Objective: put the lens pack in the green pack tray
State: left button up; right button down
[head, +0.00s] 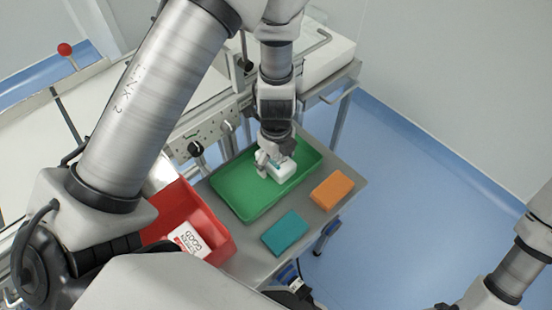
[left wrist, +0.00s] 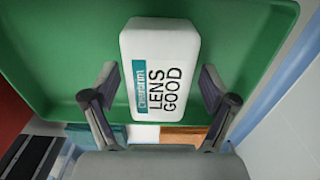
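The lens pack, a white block with a teal band and the words LENS GOOD, lies face up in the left wrist view (left wrist: 160,55) with green tray floor around it. In the head view the lens pack (head: 282,170) is inside the green pack tray (head: 232,188), toward its right side. My left gripper (head: 272,165) is over the tray at the pack. In the left wrist view its fingers (left wrist: 158,85) are spread on either side of the pack, with a narrow gap at each side. My right gripper is out of the picture.
A red bin (head: 222,243) with a white pack (head: 189,240) in it stands left of the tray. A teal block (head: 285,234) and an orange block (head: 332,190) lie on the grey table (head: 245,262) near the tray. A machine frame stands behind.

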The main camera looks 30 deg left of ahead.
aim_at(276, 158)
pick_arm(q)
jog(key=shift+r+p, duration=0.5)
notch_tip(276, 158, up, 7)
jog(key=shift+s+f+p, duration=0.1)
jog(key=shift+p, duration=0.3)
